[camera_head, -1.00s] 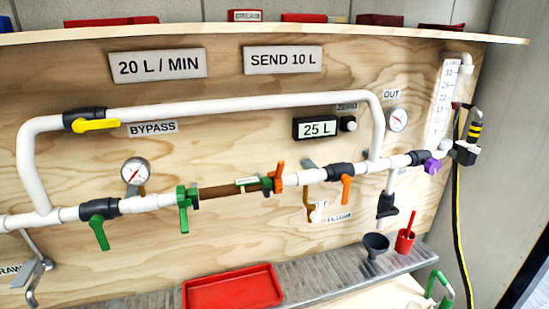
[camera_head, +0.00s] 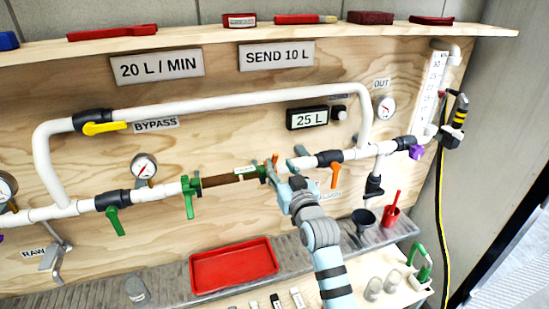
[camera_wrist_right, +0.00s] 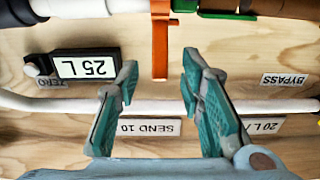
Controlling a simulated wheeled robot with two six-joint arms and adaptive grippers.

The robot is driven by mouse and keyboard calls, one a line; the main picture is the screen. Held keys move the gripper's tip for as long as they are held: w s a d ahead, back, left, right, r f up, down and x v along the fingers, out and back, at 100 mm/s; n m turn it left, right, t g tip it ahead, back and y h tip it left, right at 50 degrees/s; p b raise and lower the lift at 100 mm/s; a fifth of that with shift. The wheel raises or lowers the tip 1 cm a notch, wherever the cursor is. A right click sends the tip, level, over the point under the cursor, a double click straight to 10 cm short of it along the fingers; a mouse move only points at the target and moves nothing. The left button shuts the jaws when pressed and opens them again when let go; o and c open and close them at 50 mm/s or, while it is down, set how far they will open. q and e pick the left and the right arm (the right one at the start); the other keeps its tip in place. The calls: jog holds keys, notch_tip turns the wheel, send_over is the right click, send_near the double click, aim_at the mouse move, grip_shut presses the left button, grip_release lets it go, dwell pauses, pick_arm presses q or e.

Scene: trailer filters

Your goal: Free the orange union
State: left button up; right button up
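The orange union (camera_head: 275,161) sits on the lower white pipe, at the right end of the brown filter section (camera_head: 222,181), beside a green fitting (camera_head: 262,172). My right gripper (camera_head: 281,174) is in front of it and hides part of it in the head view. In the right wrist view, which shows the board upside down, the union's orange tab (camera_wrist_right: 160,45) points in between the two spread fingers of my right gripper (camera_wrist_right: 158,72). The fingers look apart from the tab on both sides. My left gripper is not in view.
A green clamp fitting (camera_head: 188,196) stands left of the filter. An orange valve handle (camera_head: 335,177) hangs close to the right of my gripper. The bypass pipe (camera_head: 230,107) runs above. A red tray (camera_head: 234,268) lies below on the metal ledge (camera_head: 165,281).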

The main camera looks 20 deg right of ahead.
aim_at(275, 160)
jog(key=w, duration=0.5)
jog(key=shift+w+a, duration=0.2)
jog(key=shift+w, duration=0.05)
jog(key=shift+f, duration=0.1)
grip_shut()
